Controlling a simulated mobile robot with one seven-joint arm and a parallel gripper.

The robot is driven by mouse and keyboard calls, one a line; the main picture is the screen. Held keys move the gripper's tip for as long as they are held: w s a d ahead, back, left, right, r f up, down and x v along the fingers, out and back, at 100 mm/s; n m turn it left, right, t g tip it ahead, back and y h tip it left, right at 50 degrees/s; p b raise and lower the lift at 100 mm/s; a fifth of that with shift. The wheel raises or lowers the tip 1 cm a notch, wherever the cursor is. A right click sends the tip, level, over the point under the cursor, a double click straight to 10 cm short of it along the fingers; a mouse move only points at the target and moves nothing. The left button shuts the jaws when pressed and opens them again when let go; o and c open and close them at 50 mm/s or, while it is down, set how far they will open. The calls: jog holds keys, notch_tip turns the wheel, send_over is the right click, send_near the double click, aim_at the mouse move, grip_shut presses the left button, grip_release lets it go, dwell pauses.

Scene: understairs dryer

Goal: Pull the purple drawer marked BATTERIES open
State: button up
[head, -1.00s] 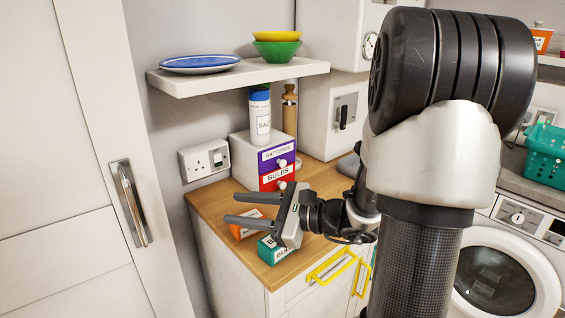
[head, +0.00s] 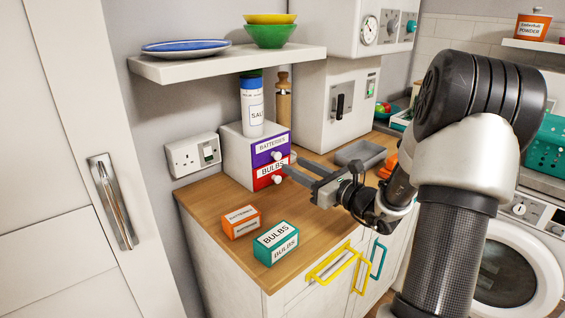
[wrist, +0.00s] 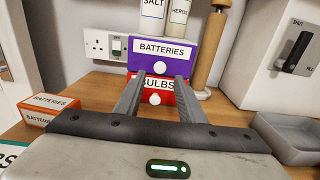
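The small white drawer unit (head: 236,156) stands on the wooden counter. Its upper drawer is the purple BATTERIES drawer (head: 270,148), with a white round knob; it looks shut. Below it is the red BULBS drawer (head: 268,175), also with a white knob. My gripper (head: 293,168) is open and empty in front of the drawers, its fingers pointing at them. In the wrist view, the purple drawer (wrist: 178,50) is straight ahead, its knob (wrist: 159,68) just above and between the fingertips. The fingers partly cover the red drawer's front. I cannot tell how near the fingertips are to it.
An orange batteries box (head: 240,222) and a teal bulbs box (head: 276,243) lie on the counter in front. A salt container (head: 251,108) and an herbs container (wrist: 179,18) stand on the unit. A grey tray (head: 360,153) sits to the right. A shelf (head: 230,64) hangs above.

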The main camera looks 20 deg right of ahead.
aim_at(279, 157)
jog(key=x, duration=0.6)
jog(key=shift+w+a+b, duration=0.15)
jog(key=shift+w+b, duration=0.2)
jog(key=shift+b, duration=0.05)
grip_shut()
